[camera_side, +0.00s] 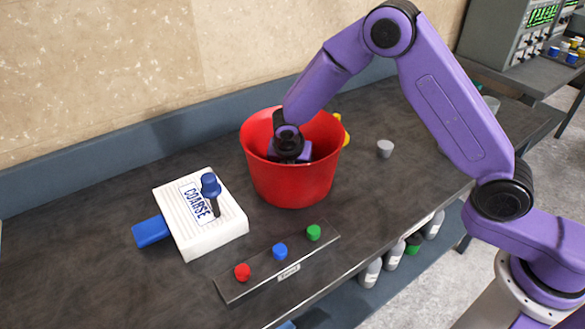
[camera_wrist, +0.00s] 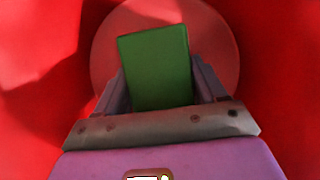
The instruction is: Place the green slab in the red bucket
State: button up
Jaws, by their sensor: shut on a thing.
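The red bucket (camera_side: 293,182) stands upright on the dark bench in the side view. My gripper reaches down into its mouth, and its fingers are hidden there by the bucket wall. In the wrist view my gripper (camera_wrist: 160,88) is shut on the green slab (camera_wrist: 155,62), with one finger along each side of it. The slab is inside the bucket, above the round bucket floor (camera_wrist: 228,62). I cannot tell whether the slab touches the floor. The red bucket wall (camera_wrist: 40,60) surrounds it in the wrist view.
A white block marked COARSE (camera_side: 215,228) with a blue lever stands left of the bucket. A panel with red, blue and green buttons (camera_side: 280,252) lies in front. A small grey cup (camera_side: 385,149) is to the right, and a yellow thing (camera_side: 346,136) shows behind the bucket.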

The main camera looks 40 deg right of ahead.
jog(key=shift+f, duration=0.1)
jog(key=o, duration=1.3)
jog(key=v, duration=1.2)
